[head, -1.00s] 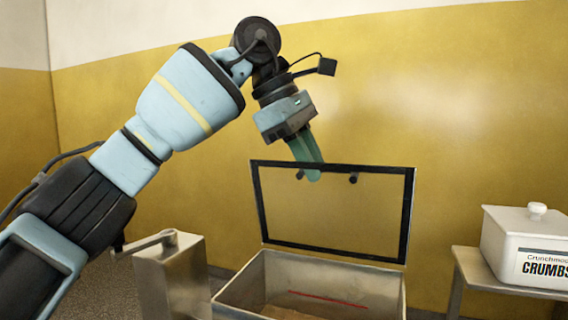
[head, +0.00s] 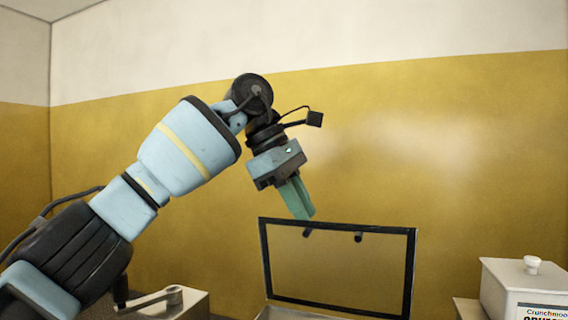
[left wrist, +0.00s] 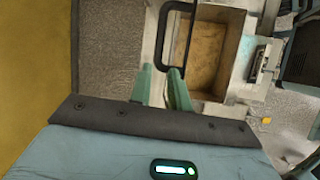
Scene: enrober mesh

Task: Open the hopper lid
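The hopper lid (head: 338,268) is a clear panel in a black frame. It stands raised, nearly upright, at the back of the metal hopper (head: 285,313), whose rim barely shows at the bottom of the head view. Two dark knobs sit near the lid's top edge. My left gripper (head: 303,217) points down at the lid's top edge; I cannot tell if it touches. A black bar (left wrist: 187,35) and the open hopper (left wrist: 238,50) lie beyond. My right gripper is out of view.
A crank (head: 150,301) on a metal box (head: 190,306) stands left of the hopper. A white lidded crumbs container (head: 525,285) stands at the right. The yellow wall is behind.

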